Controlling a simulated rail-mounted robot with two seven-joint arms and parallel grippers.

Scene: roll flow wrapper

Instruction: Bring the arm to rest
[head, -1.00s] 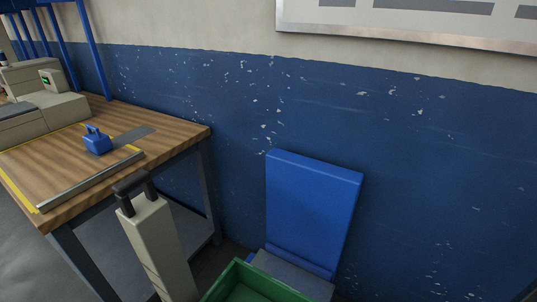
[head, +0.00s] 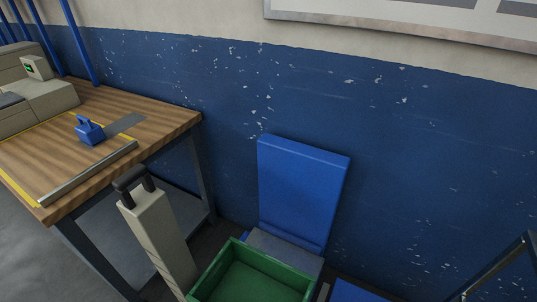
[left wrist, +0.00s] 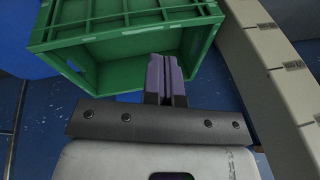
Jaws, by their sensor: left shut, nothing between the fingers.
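My left gripper (left wrist: 166,80) shows in the left wrist view, with its two purple fingers together and nothing between them. The fingers point toward a green crate (left wrist: 125,18) and overlap its open side in the picture. I cannot tell how far apart they are. In the head view the green crate (head: 204,284) stands at the bottom, and my left gripper is out of the frame. My right gripper is in neither view.
A beige post with a black handle (head: 158,225) stands left of the crate. A wooden table (head: 60,160) holds a blue handled block (head: 90,130) and a metal bar. A blue panel (head: 300,190) stands against the blue wall. A dark frame (head: 503,266) enters at lower right.

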